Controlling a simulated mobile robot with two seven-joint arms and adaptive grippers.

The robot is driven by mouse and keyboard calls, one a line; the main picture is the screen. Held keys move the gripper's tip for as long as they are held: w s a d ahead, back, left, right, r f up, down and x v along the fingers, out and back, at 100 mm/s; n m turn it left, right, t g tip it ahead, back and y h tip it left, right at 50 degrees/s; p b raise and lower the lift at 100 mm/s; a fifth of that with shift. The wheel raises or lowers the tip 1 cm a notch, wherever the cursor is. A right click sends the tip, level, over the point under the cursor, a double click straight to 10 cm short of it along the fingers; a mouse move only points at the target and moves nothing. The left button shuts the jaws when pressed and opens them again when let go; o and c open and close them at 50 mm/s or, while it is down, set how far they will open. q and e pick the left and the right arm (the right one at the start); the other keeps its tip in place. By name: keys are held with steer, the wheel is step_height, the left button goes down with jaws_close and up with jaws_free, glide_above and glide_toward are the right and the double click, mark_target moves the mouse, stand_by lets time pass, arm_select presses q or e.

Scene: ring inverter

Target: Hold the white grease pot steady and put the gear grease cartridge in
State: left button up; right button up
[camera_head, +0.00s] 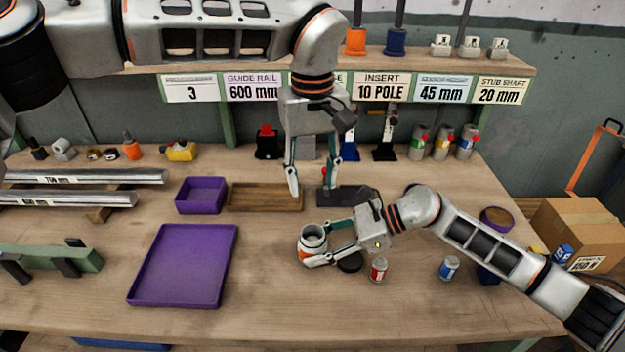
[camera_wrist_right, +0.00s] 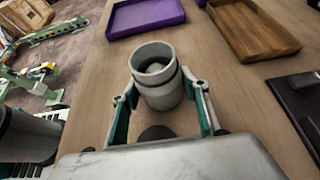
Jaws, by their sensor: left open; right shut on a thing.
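The white grease pot (camera_head: 314,243) stands upright on the table, its open mouth facing up. My right gripper (camera_head: 316,248) is shut on it from the side. In the right wrist view the pot (camera_wrist_right: 157,90) sits between the two fingers, with a dim rounded shape inside. My left gripper (camera_head: 309,193) is open and empty, pointing down behind the pot, near the wooden tray. Two small cans stand to the right, a red-and-white one (camera_head: 378,271) and a blue-and-white one (camera_head: 448,268). I cannot read which is the gear grease cartridge.
A black disc (camera_head: 350,263) lies beside the pot. A large purple tray (camera_head: 137,291), a small purple bin (camera_head: 201,208), a wooden tray (camera_head: 262,208) and a dark block (camera_head: 352,197) lie around. My right forearm spans the right side. The front table is clear.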

steer(key=o, duration=0.9)
steer(key=v, duration=1.2)
